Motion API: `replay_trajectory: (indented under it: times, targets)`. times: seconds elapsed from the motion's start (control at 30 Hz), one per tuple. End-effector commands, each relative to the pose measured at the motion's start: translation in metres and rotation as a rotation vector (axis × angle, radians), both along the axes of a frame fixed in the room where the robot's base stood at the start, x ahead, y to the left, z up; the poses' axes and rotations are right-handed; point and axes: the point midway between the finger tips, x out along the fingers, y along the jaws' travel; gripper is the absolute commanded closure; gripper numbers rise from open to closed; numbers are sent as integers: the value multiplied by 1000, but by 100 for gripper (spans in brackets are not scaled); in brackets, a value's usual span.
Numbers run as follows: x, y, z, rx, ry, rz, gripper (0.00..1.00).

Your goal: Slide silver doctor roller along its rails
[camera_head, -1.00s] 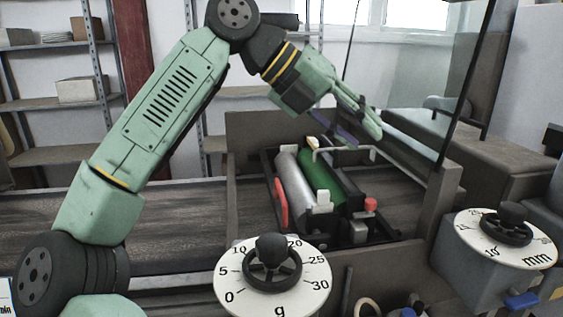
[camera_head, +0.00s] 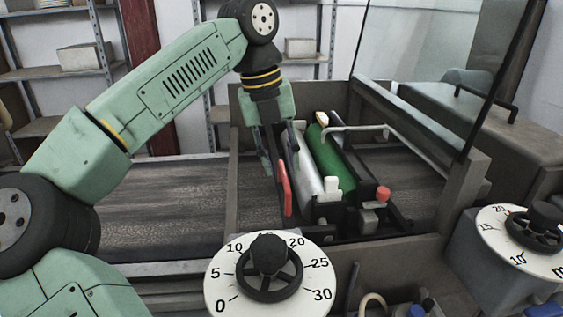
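The silver doctor roller (camera_head: 312,182) lies in a dark frame beside a green roller (camera_head: 327,158), to that roller's left. A dark rail (camera_head: 377,197) runs along the frame's right side. A red handle (camera_head: 284,190) stands at the frame's left side. My gripper (camera_head: 274,158) points down at the left of the silver roller, near its far end and behind the red handle. Its fingertips are partly hidden, so I cannot tell how far apart they are or whether they touch the roller.
A red knob (camera_head: 383,193) sits at the frame's near right. The conveyor surface (camera_head: 150,212) at left is clear.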

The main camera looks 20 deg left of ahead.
Motion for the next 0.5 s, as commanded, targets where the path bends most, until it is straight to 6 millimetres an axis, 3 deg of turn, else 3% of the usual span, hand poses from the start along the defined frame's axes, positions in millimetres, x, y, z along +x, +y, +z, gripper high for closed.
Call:
replay_trajectory:
  times: [0.2,0.5]
  targets:
    - [1,-3,-15,-1,0,0,70]
    - [1,-3,-16,-1,0,0,73]
